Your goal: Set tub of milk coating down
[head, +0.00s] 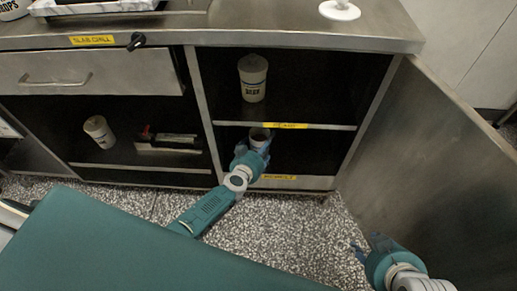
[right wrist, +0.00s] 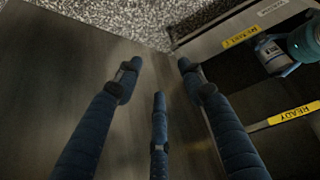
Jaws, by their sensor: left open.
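A pale tub with a dark top (head: 260,137) is in the lower bay of the open cupboard; its label is too small to read. It also shows in the right wrist view (right wrist: 271,54), just behind the lower edge. My left gripper (head: 252,147) is open, with its fingers around or beside this tub. Whether the tub rests on the bay floor is hidden. Another lidded tub (head: 252,79) stands upright on the shelf above. My right gripper (right wrist: 158,78) is open and empty, in front of the open metal door (head: 440,150).
The shelf edge has a yellow READY label (right wrist: 294,115); another yellow label (right wrist: 241,37) is on the lower edge. A tilted tub (head: 99,131) and a dark boxy item (head: 168,142) are in the left bay. A drawer (head: 90,75) is above them.

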